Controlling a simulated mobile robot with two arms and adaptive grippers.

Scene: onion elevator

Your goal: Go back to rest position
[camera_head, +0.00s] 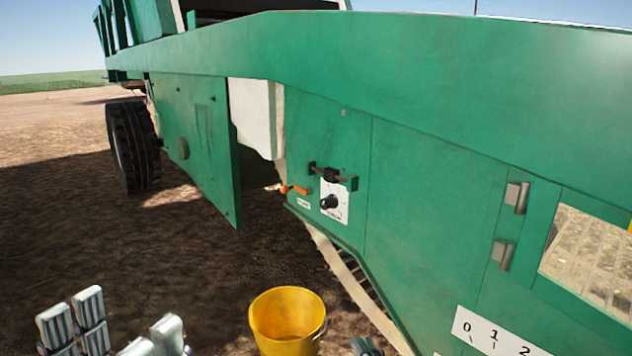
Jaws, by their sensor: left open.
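My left gripper (122,326) is at the bottom left, over the dark ground. Its ridged grey fingers are spread apart, and nothing shows between them. It is apart from the green machine (420,200) and to the left of a yellow bucket (287,316). A small dark ridged piece at the bottom edge, right of the bucket, seems to be a fingertip of my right gripper (366,347). The rest of that gripper is cut off by the frame.
A green door panel (195,140) stands open on the machine's side. An orange handle (294,189) and a black knob (329,202) are right of the opening. A black tyre (133,147) stands further back. Open ground (50,210) lies at the left.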

